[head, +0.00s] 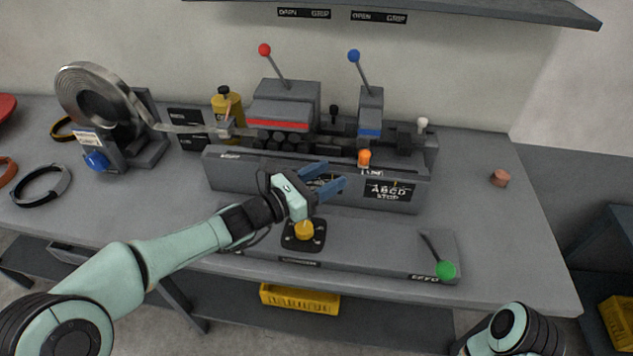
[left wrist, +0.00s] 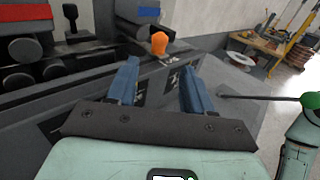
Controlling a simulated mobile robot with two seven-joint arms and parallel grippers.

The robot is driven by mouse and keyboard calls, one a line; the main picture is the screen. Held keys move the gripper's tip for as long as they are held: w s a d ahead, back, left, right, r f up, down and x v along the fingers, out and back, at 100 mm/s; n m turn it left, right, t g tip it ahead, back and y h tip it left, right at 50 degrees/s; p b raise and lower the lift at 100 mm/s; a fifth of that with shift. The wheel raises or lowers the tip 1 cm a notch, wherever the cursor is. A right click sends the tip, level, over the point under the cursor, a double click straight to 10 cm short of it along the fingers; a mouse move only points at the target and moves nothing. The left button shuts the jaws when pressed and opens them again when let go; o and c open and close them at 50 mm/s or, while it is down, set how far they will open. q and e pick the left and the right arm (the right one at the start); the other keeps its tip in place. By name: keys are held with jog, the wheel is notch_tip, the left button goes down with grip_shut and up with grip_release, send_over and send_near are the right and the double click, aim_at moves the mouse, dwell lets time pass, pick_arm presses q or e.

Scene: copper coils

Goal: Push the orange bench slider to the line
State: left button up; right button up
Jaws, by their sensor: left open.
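The orange slider knob (head: 365,158) stands on the front rail of the grey bench machine, right of its middle. A small white mark labelled LINE (head: 372,171) sits just below it, above the ABCD STOP plate (head: 388,190). My left gripper (head: 335,173) is open and empty in front of the machine, left of and a little below the knob in the head view. In the left wrist view the orange knob (left wrist: 159,42) shows beyond the two blue fingers (left wrist: 160,66), apart from them. My right gripper is not in view; only part of my right arm shows.
A red-knobbed lever (head: 265,50) and a blue-knobbed lever (head: 354,56) rise behind the rail. A yellow button (head: 304,230) and green-knobbed lever (head: 445,270) are on the front panel. A coil reel (head: 95,98) stands left. The table's right side is mostly clear.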

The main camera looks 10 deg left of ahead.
pick_arm(q)
jog(key=v, duration=0.2)
jog(key=shift+s+a, duration=0.2)
dwell(0.3)
